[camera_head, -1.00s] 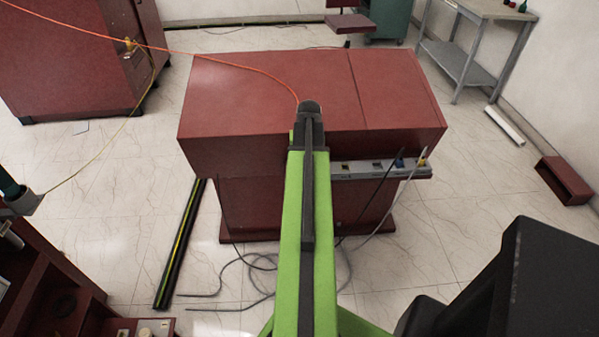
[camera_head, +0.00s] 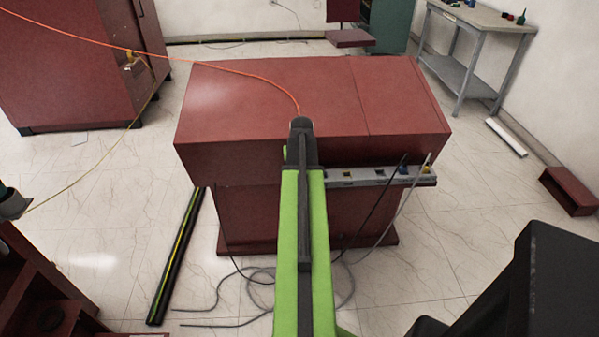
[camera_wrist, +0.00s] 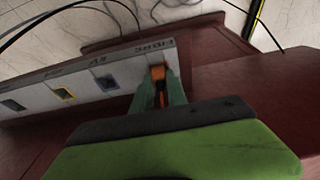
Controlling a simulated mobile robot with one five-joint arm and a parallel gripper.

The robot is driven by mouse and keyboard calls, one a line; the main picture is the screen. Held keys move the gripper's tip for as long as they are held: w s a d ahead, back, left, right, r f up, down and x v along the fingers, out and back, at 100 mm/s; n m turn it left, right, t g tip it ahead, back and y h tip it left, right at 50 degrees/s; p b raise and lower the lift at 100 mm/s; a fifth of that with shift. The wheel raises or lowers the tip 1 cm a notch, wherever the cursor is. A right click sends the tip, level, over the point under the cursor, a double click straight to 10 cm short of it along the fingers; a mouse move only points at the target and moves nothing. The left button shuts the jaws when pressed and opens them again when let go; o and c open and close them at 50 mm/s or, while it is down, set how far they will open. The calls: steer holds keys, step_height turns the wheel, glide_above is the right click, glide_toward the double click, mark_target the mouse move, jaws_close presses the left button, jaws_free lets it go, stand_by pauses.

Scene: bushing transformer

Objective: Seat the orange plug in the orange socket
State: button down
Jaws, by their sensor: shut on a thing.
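In the wrist view the two green fingers of my gripper (camera_wrist: 159,92) are shut on the orange plug (camera_wrist: 158,73). The plug is at the right end of the grey socket strip (camera_wrist: 112,78), close to the lettering "FIBRE". The orange socket cannot be made out, and I cannot tell whether the plug touches it. In the head view my arm hides the fingers and plug. An orange cable (camera_head: 232,72) runs from the upper left to the end of my arm. The strip also shows there (camera_head: 357,181), on the front of the red cabinet (camera_head: 270,95).
A black cable (camera_head: 384,205) and a grey cable (camera_head: 408,195) stand near the strip. Loose cables and a dark floor duct (camera_head: 176,262) lie on the floor.

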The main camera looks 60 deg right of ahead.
steer(key=c, duration=1.3)
jaws_free()
steer(key=p+v, duration=1.2)
steer(key=shift+r, duration=0.1)
steer(key=w+a+n+y, duration=0.1)
steer(key=w+a+n, duration=0.1)
steer(key=w+a, duration=0.6)
steer(key=w+a+n, duration=0.2)
steer(key=w+a, duration=0.2)
steer(key=a, duration=0.8)
steer(key=w+a+n+y, duration=0.15)
steer(key=w+a, duration=0.35)
steer(key=a, duration=0.5)
steer(key=a+n, duration=0.1)
steer(key=a, duration=0.7)
steer(key=a+n+g, duration=0.1)
steer(key=a+n, duration=0.1)
steer(key=a, duration=0.7)
steer(key=a+f+n+g, duration=0.1)
steer(key=a+n, duration=0.1)
steer(key=a, duration=0.7)
steer(key=shift+w, duration=0.25)
